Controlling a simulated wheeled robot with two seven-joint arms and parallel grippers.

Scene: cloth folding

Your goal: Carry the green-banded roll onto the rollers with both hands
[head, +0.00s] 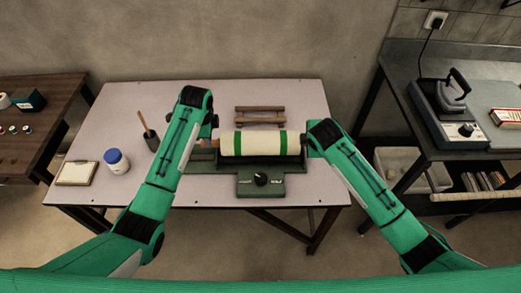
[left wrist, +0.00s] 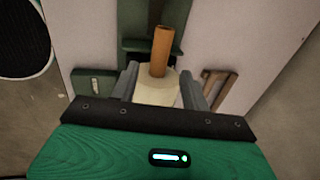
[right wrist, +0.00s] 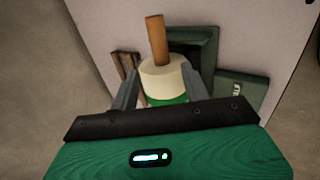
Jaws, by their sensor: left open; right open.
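The green-banded roll (head: 260,144) is cream with two green bands and lies level across the green roller machine (head: 222,184). The rollers under it are hidden, so I cannot tell exactly how it rests. My left gripper (head: 214,143) is at its left end and my right gripper (head: 307,145) at its right end. In the left wrist view the open fingers stand either side of the roll's end (left wrist: 156,92), with a wooden core (left wrist: 161,50) sticking out. In the right wrist view the open fingers likewise flank the roll's end (right wrist: 162,78).
A wooden rack (head: 259,116) stands empty behind the machine on the pale table (head: 120,120). The table's right side is mostly clear.

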